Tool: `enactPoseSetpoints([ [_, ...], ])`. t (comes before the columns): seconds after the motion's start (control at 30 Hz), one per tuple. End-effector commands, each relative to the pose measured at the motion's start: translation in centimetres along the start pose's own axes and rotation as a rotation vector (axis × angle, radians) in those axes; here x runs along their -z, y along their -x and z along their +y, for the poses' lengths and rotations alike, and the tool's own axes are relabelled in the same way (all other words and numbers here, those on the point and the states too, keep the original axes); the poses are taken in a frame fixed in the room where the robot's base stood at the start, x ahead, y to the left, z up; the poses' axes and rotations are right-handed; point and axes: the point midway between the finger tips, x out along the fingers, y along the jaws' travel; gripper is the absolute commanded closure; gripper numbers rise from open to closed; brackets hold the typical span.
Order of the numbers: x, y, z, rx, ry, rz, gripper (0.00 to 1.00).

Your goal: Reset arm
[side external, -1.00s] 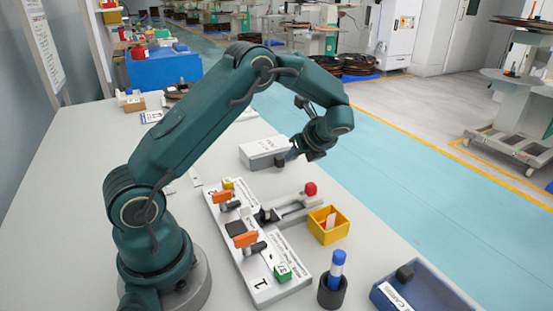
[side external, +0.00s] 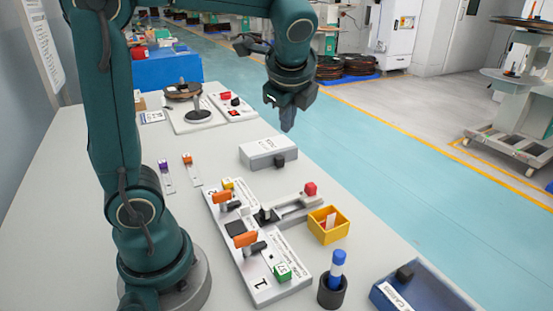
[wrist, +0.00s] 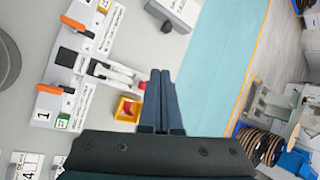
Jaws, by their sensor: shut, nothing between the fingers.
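My gripper (side external: 288,115) hangs in the air above the table's far right edge in the side external view, pointing down. Its fingers are together with nothing between them. In the wrist view the two closed fingers of my gripper (wrist: 162,90) point up the picture, over the table edge and the blue floor. My gripper touches nothing. It is above the light grey box (side external: 268,152) with a dark knob, clearly apart from it.
On the table (side external: 90,185) stand a white station board (side external: 262,290) with orange clamps, a yellow bin (side external: 328,225), a black cup with a blue marker (side external: 336,275), a blue tray (side external: 420,290) and a reel stand (side external: 195,118). The air around my gripper is clear.

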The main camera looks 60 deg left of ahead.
Motion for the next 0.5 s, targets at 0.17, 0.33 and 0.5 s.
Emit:
enactPoseSetpoints([
  [0.17, 0.5, 3.0, 4.2, 0.008, 0.283, 0.163, 1.00],
  [0.33, 1.9, 4.7, 8.5, -0.043, 0.588, 0.321, 1.00],
  [0.5, 3.8, 5.3, 12.4, -0.158, 0.905, 0.446, 1.00],
])
